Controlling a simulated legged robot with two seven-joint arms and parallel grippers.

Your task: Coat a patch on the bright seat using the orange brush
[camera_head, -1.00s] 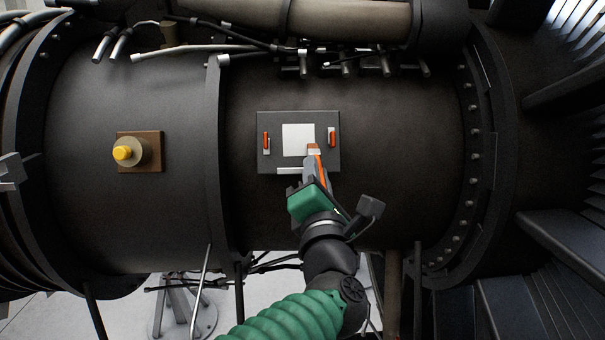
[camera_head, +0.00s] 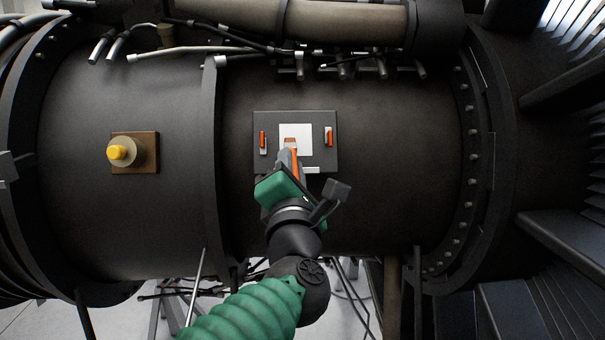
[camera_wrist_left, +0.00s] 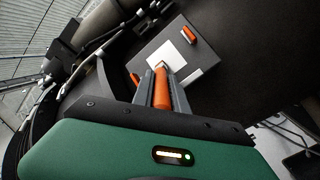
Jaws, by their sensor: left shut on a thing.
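The bright seat (camera_head: 302,131) is a white square on a dark plate (camera_head: 322,159) fixed to the engine casing; it also shows in the wrist view (camera_wrist_left: 184,52). My left gripper (camera_head: 289,168) is shut on the orange brush (camera_head: 294,158), whose handle lies between the fingers in the wrist view (camera_wrist_left: 162,88). The brush tip (camera_head: 290,142) overlaps the lower left part of the white square; whether it touches cannot be told. No coating is visible on the seat. My right gripper is not in view.
Orange-and-white latches flank the seat on the plate, one left (camera_head: 263,141) and one right (camera_head: 329,138). A yellow-capped fitting (camera_head: 119,152) on a brown block sits farther left. Pipes (camera_head: 345,62) run along the top of the casing.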

